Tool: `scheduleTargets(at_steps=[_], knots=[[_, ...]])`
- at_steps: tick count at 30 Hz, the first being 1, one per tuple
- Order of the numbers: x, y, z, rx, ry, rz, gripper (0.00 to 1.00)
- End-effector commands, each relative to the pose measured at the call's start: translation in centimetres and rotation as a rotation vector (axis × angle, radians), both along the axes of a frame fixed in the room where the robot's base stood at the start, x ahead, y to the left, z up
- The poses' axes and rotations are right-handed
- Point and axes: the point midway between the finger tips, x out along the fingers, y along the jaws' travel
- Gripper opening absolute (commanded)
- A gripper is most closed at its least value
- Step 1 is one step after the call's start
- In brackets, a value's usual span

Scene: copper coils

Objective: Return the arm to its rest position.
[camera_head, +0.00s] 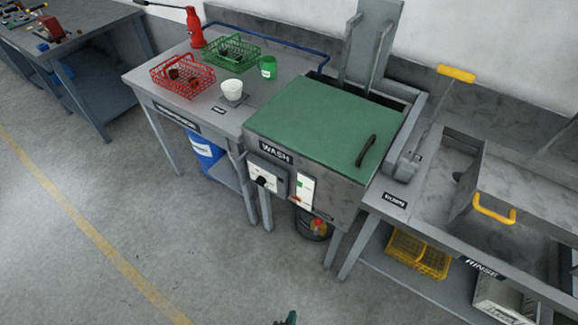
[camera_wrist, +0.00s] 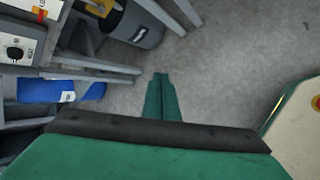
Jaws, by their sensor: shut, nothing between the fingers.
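My gripper (camera_wrist: 160,78) is green, with its two slim fingers together and nothing between them. In the wrist view it points over bare grey floor, with a black bar and green housing behind the fingers. In the head view only a small green part of my gripper (camera_head: 289,319) shows at the bottom edge, in front of the wash station and apart from it. The rest of my arm is out of the head view.
The wash station (camera_head: 320,125) has its green lid shut. A grey table (camera_head: 150,85) with red and green baskets stands left of it, and a rinse sink (camera_head: 450,200) right. A blue drum (camera_head: 205,150) and dark bin (camera_wrist: 130,22) stand below. The front floor is clear.

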Motion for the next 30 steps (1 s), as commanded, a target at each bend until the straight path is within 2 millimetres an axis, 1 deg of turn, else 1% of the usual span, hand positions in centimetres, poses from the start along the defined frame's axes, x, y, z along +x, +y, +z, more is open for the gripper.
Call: scheduleTargets(at_steps=[1, 2, 3, 5, 6, 8, 9, 11, 12, 14, 15, 18, 19, 21, 24, 27, 30], knots=[[-1.4, 0.3, 1.5, 0.107, -0.038, -0.059, 0.0], [-2.0, 0.6, 2.4, 0.179, -0.064, -0.098, 0.0], [-2.7, 1.0, 3.9, 0.276, -0.1, -0.149, 0.0], [-3.8, 1.5, 6.2, 0.42, -0.151, -0.226, 0.0], [-4.4, 1.7, 7.9, 0.517, -0.186, -0.278, 0.0], [-5.2, 2.0, 10.6, 0.662, -0.238, -0.354, 0.0], [-5.7, 2.2, 12.6, 0.76, -0.271, -0.404, 0.0], [-6.4, 2.3, 15.7, 0.907, -0.321, -0.48, 0.0], [-6.8, 2.3, 17.9, 1.007, -0.355, -0.526, 0.0], [-7.3, 2.2, 21.1, 1.148, -0.403, -0.594, 0.0], [-7.6, 2.1, 23.2, 1.237, -0.433, -0.634, 0.0], [-8.1, 1.7, 27.6, 1.429, -0.495, -0.714, 0.0], [-8.2, 1.6, 28.8, 1.475, -0.51, -0.732, 0.0], [-8.4, 1.3, 30.9, 1.565, -0.539, -0.764, 0.0], [-8.6, 1.0, 32.6, 1.642, -0.563, -0.791, 0.0], [-8.6, 0.9, 33.2, 1.669, -0.57, -0.8, 0.0], [-8.6, 0.9, 33.2, 1.67, -0.57, -0.8, 0.0]])
